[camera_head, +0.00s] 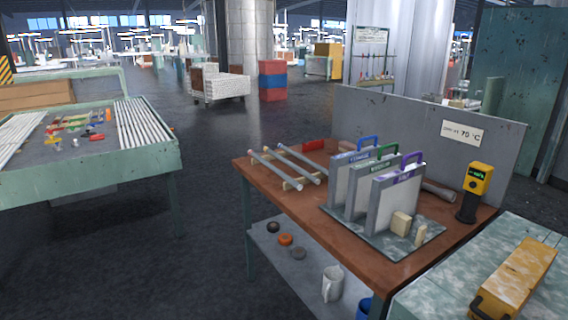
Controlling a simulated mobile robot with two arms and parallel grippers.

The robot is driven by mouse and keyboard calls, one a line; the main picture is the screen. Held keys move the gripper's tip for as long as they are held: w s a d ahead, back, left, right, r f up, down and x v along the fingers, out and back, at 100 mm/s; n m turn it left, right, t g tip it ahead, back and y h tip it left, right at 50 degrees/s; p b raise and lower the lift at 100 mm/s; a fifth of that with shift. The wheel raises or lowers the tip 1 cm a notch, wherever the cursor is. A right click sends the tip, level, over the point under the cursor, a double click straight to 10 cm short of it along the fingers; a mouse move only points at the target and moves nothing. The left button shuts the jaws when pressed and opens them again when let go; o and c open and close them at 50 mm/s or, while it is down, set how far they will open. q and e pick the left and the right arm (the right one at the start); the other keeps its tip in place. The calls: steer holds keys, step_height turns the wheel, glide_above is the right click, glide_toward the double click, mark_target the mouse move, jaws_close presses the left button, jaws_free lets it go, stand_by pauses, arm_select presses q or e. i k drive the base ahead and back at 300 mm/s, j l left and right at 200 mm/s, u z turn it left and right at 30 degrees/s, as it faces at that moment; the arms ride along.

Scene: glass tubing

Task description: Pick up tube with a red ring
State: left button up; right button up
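Two pale grey tubes lie side by side on low wooden rests at the left end of the brown worktable (300,214). The nearer-left tube (276,170) has faint pinkish ends. The other tube (300,164) lies parallel, just to its right. Any ring on either tube is too small to make out for certain. A thicker grey cylinder (438,191) lies partly hidden behind the upright panels. Neither of my grippers is in view.
Upright panels with blue, green and purple handles (396,207) stand right of the tubes. A grey backboard (400,125) closes the table's rear. A yellow meter (474,190) stands at right. A green bench (90,175) with white rods is at left. Dark floor (200,270) between them is clear.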

mark_target(293, 182)
steer(key=i+j+z, duration=0.1)
steer(key=i+z, duration=0.15)
steer(key=z, duration=0.15)
steer(key=i+j+z, duration=0.2)
steer(key=z, duration=0.2)
